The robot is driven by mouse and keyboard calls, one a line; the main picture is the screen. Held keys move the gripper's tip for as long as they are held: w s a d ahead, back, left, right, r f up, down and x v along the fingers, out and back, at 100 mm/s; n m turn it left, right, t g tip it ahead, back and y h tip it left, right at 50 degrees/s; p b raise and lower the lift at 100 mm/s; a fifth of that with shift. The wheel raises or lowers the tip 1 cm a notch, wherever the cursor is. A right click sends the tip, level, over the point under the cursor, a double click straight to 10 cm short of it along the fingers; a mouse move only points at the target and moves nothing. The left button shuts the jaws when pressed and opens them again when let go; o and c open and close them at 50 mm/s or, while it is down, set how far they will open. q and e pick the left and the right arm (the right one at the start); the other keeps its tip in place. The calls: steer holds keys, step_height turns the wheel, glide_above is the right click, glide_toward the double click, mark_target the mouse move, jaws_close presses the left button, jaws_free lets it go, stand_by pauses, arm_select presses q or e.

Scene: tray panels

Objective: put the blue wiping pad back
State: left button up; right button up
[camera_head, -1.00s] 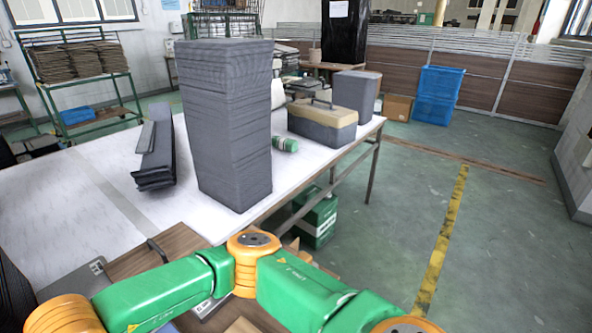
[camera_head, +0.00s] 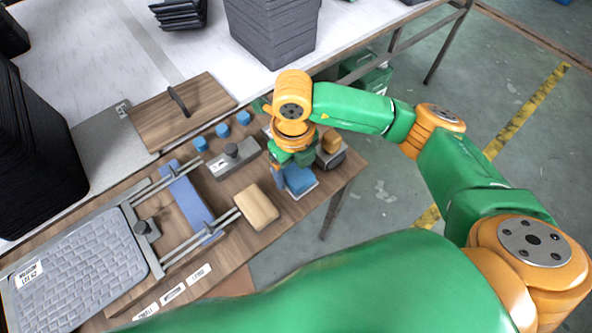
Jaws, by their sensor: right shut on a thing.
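My right gripper (camera_head: 283,163) points down at the right end of the wooden work board, its fingers largely hidden under its own wrist. It is shut on the blue wiping pad (camera_head: 299,178), whose visible side shows just below the fingers. The pad is over a small pale plate or holder (camera_head: 305,191); I cannot tell whether it rests on it or hangs just above. My left gripper is not in view.
Close by are a tan block (camera_head: 257,206), a grey block with a knob (camera_head: 233,158), small blue cubes (camera_head: 222,130) and a dark box with a brown top (camera_head: 330,150). A blue bar (camera_head: 186,198) and a grey woven-pattern panel (camera_head: 75,280) lie left.

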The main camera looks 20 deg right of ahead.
mark_target(295, 177)
steer(key=f, duration=0.2)
steer(key=w+f, duration=0.1)
steer(key=f, duration=0.1)
steer(key=shift+d+f, duration=0.15)
steer(key=shift+d, duration=0.05)
steer(key=shift+s+f+b, duration=0.15)
steer(key=shift+f+b, duration=0.2)
steer(key=shift+b, duration=0.05)
steer(key=o, duration=1.5)
steer(key=shift+s, duration=0.15)
steer(key=shift+r, duration=0.15)
steer(key=shift+r+p, duration=0.45)
steer(key=shift+p, duration=0.25)
steer(key=r, duration=0.7)
steer(key=r+b, duration=0.1)
steer(key=r, duration=0.3)
steer(key=shift+w+r, duration=0.25)
steer(key=shift+r, duration=0.05)
